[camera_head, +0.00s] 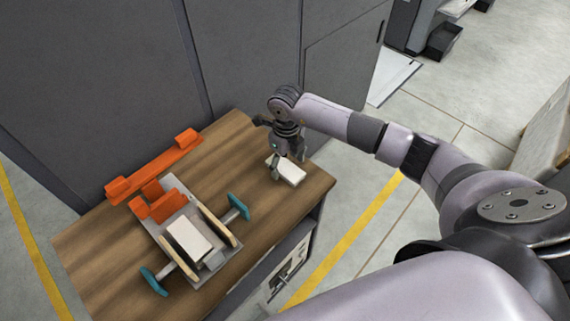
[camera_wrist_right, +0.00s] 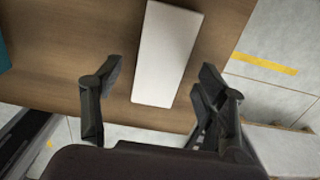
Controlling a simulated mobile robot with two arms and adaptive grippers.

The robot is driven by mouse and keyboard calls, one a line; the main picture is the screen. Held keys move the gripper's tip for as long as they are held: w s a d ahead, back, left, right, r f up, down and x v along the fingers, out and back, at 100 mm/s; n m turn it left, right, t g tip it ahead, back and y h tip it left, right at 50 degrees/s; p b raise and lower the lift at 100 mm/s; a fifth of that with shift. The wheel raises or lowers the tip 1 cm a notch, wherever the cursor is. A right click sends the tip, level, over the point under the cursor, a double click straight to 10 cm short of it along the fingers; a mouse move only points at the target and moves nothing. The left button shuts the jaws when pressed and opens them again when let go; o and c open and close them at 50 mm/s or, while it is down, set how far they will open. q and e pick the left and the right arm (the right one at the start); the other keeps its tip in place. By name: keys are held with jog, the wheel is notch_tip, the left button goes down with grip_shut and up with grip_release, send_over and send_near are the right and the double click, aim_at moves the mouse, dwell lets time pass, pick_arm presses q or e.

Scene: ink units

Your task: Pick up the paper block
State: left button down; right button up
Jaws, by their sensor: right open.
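A white paper block (camera_head: 289,171) lies on the wooden table near its right end. My right gripper (camera_head: 283,168) is above and around this block, open and empty. In the right wrist view the paper block (camera_wrist_right: 166,55) lies beyond and between the two open fingers (camera_wrist_right: 157,85), a little nearer the right finger. Whether the fingers touch it is not clear. A second white block (camera_head: 189,240) lies in a grey fixture (camera_head: 165,240) with wooden side rails on the left part of the table. My left gripper is not in view.
The wooden table (camera_head: 90,255) carries an orange bracket (camera_head: 152,168) at the back and teal handles (camera_head: 238,206) on the fixture. Grey cabinets (camera_head: 100,90) stand close behind the table. A yellow line (camera_head: 345,238) marks the floor at its right.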

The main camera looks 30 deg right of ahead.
jog(key=shift+f, duration=0.75)
jog(key=shift+c, duration=0.3)
jog(key=c, duration=1.2)
